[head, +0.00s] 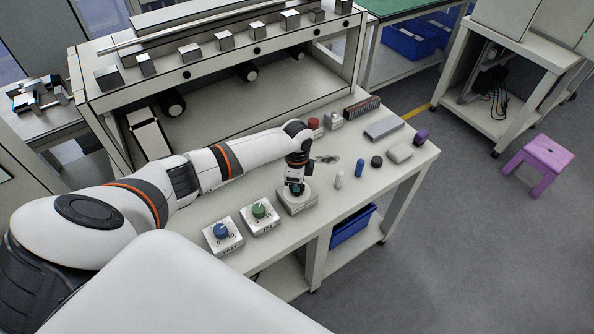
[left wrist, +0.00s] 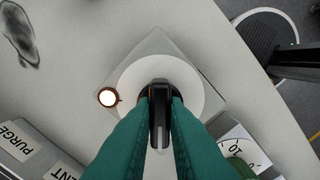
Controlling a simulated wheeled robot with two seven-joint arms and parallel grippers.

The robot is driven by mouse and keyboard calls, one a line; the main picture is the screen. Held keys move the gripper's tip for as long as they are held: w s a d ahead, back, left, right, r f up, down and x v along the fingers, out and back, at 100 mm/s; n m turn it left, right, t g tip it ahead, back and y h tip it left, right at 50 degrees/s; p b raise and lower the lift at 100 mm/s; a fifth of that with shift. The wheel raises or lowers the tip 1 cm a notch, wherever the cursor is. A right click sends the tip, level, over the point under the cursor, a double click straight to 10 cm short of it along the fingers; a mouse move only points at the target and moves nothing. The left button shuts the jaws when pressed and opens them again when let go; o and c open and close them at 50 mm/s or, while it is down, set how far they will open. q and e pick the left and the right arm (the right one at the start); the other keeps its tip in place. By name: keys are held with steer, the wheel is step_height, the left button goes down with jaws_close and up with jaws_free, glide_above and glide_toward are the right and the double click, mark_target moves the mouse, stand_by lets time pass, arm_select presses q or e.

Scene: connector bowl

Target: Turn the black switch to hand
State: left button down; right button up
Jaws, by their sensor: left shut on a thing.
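The black switch (left wrist: 159,125) is a bar-shaped knob on a round white dial (left wrist: 196,98), on a grey box. In the head view its box (head: 299,207) stands near the table's front edge, right of the green-knob box. My left gripper (head: 296,189) points straight down over the box. In the left wrist view its teal fingers (left wrist: 160,102) are shut on the knob from both sides. The knob points up and down in that view. A small lit lamp (left wrist: 107,97) sits left of the dial. The dial's marks cannot be read. My right gripper is not in view.
A blue-knob box (head: 222,234) and a green-knob box (head: 259,214) stand to the left. To the right are a white peg (head: 339,179), a blue cylinder (head: 359,168), a black knob (head: 377,161) and a red button (head: 314,123). A rack stands behind.

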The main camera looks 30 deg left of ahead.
arm_select(q)
steer(key=c, duration=1.4)
jaws_free()
steer(key=shift+c, duration=0.2)
steer(key=shift+r, duration=0.1)
step_height(320, 180, up, 12)
steer(key=b, duration=0.2)
steer(key=shift+b, duration=0.35)
